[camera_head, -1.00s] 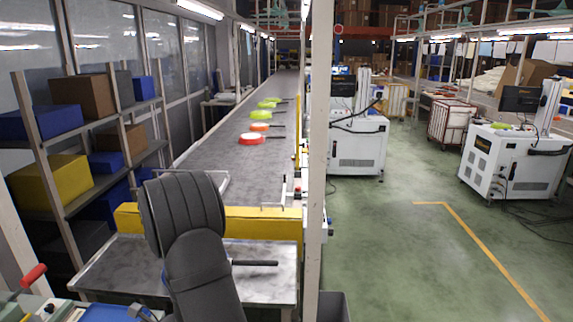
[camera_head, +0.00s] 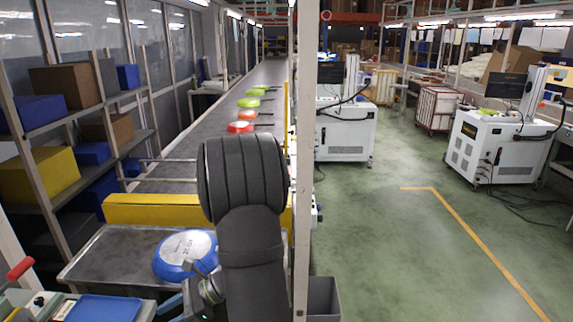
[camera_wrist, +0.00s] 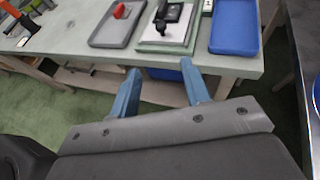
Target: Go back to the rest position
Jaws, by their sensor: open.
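My gripper (camera_wrist: 162,92) shows in the wrist view with its two blue fingers apart and nothing between them. The fingers point at the front edge of a light green workbench (camera_wrist: 85,62). In the head view my arm stands in front of the conveyor's near end and hides part of it. A blue pan (camera_head: 186,254) lies upside down on the grey end table (camera_head: 110,255), just left of my arm.
Several red, orange and green pans (camera_head: 240,127) lie on the conveyor (camera_head: 185,147). A yellow barrier (camera_head: 150,209) crosses its near end. A blue tray (camera_head: 98,308) and a red handle (camera_head: 20,268) are at lower left. A shelf with boxes (camera_head: 40,175) stands left, a post (camera_head: 302,190) right.

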